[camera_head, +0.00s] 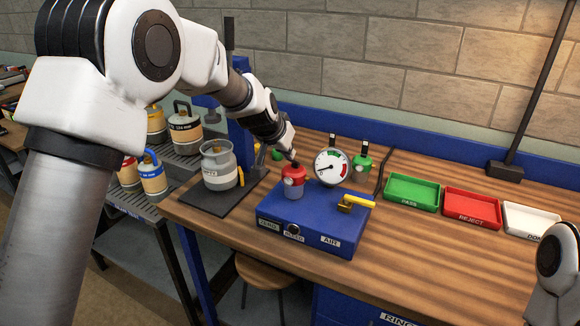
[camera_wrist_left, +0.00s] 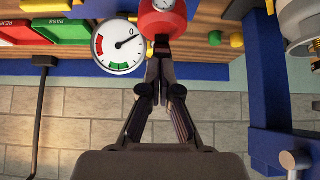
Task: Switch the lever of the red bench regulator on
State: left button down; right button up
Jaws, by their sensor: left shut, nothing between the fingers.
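The red regulator (camera_head: 293,181), with a small dial on its front, stands on the blue bench box (camera_head: 310,222). It also shows at the top of the left wrist view (camera_wrist_left: 163,20). My left gripper (camera_head: 293,162) is shut and empty, its fingertips right at the top of the red regulator. In the left wrist view the closed fingertips (camera_wrist_left: 162,45) meet its edge; I cannot tell whether they touch. The regulator's lever is not clearly visible, perhaps hidden by the gripper. My right gripper is not in view.
A white round gauge (camera_head: 331,167) and a yellow lever (camera_head: 355,202) are on the blue box. A green regulator (camera_head: 362,167) stands behind. A grey cylinder (camera_head: 218,168) is on a dark plate at left. Green (camera_head: 411,206), red (camera_head: 472,221) and white trays (camera_head: 532,232) lie right.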

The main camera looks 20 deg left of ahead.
aim_at(293, 161)
pick_arm(q)
jog(key=shift+s+a+f+b, duration=0.15)
jog(key=shift+f+b, duration=0.6)
jog(key=shift+f, duration=0.2)
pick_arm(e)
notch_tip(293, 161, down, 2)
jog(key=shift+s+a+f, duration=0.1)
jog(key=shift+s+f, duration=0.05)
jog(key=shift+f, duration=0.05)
pick_arm(q)
jog(key=shift+w+f+p, duration=0.15)
jog(key=shift+w+f, duration=0.05)
jog(key=shift+w, duration=0.3)
jog(key=shift+w+f+p, duration=0.15)
jog(key=shift+w+f, duration=0.05)
jog(key=shift+w, duration=0.3)
jog(key=shift+s, duration=0.1)
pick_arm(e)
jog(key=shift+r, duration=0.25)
pick_arm(q)
jog(key=shift+r, duration=0.1)
